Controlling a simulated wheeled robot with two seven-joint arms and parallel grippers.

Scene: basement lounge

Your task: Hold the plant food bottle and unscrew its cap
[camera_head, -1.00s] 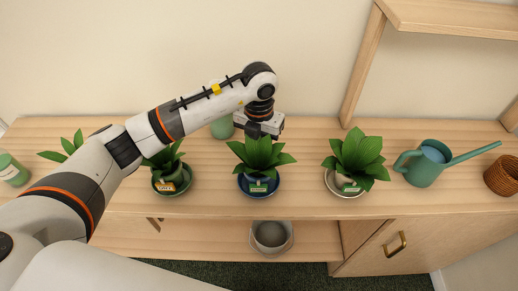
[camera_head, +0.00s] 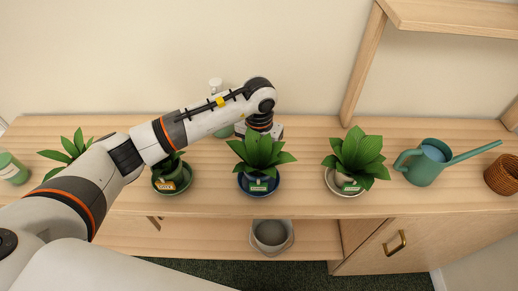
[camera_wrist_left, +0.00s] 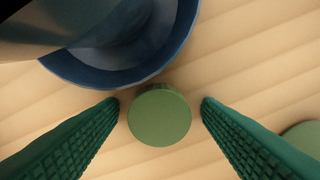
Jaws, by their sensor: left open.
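In the left wrist view a round green top (camera_wrist_left: 159,116), seen from above, lies between the two fingers of my left gripper (camera_wrist_left: 160,103). It looks like a cap; the body below it is hidden. The fingers are open, with a gap on each side. In the head view my left arm reaches over the shelf and its hand is down behind the middle plant (camera_head: 260,152), so the fingers and the green top are hidden there. A green bottle or jar with a pale label (camera_head: 13,169) stands at the far left. My right gripper is not in view.
The middle plant's blue saucer (camera_wrist_left: 120,70) is close beside the green top. A pale-topped bottle (camera_head: 215,86) stands partly behind my arm. Another plant (camera_head: 358,160), a teal watering can (camera_head: 425,168) and a basket (camera_head: 503,175) stand to the right. A grey pot (camera_head: 271,234) is below.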

